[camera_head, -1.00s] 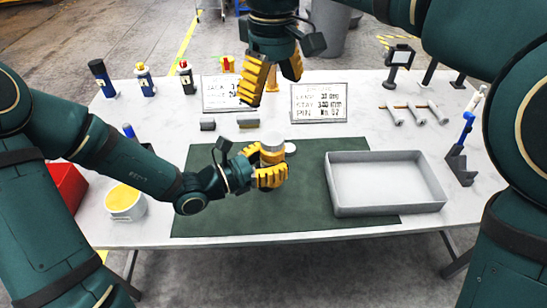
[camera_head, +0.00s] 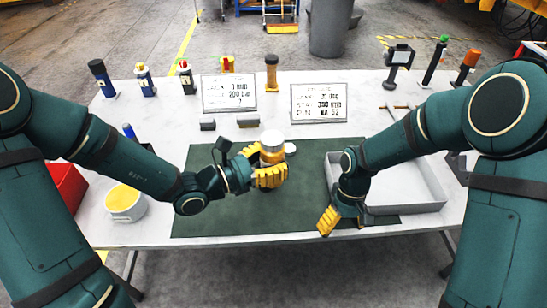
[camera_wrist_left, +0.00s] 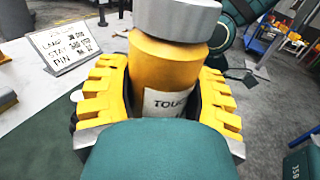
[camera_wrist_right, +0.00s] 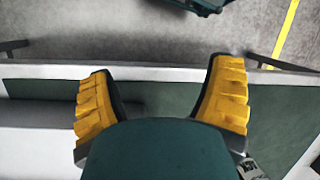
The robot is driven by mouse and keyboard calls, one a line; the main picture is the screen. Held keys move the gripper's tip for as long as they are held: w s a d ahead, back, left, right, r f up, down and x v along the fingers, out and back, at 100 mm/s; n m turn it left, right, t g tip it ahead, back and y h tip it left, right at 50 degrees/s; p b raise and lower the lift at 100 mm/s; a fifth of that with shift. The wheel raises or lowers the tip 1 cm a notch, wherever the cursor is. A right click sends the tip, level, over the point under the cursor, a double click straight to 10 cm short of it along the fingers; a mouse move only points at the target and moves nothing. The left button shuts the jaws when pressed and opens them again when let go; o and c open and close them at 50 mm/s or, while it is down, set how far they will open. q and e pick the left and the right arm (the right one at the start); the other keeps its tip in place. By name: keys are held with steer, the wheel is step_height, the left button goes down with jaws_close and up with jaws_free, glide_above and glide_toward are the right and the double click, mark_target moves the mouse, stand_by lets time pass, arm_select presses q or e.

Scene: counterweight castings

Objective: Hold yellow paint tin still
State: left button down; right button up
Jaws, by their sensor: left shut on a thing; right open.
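The yellow paint tin (camera_head: 271,158) has a grey lid and a white label; it stands upright over the green mat (camera_head: 220,215). My left gripper (camera_head: 270,170) is shut around it. In the left wrist view the tin (camera_wrist_left: 167,70) sits between both yellow fingers (camera_wrist_left: 160,105), its label partly reading "TOUC". The tin's base is hidden. My right gripper (camera_head: 335,220) is open and empty at the mat's front edge, in front of the grey tray. In the right wrist view its fingers (camera_wrist_right: 160,105) are spread with nothing between them.
The grey tray (camera_head: 425,208) is partly hidden behind my right arm. A white bucket with yellow contents (camera_head: 125,204) and a red bin (camera_head: 68,190) are at left. Two sign boards (camera_head: 228,92) and (camera_head: 319,102), bottles and small blocks stand behind the mat. The front-left mat is clear.

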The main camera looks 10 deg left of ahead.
steer(key=s+f+m+t+y, duration=0.3)
steer(key=s+f+m+t, duration=0.2)
steer(key=f, duration=0.5)
steer(key=s+m, duration=0.2)
steer(key=shift+f+m+t+y, duration=0.3)
steer(key=shift+f, duration=0.05)
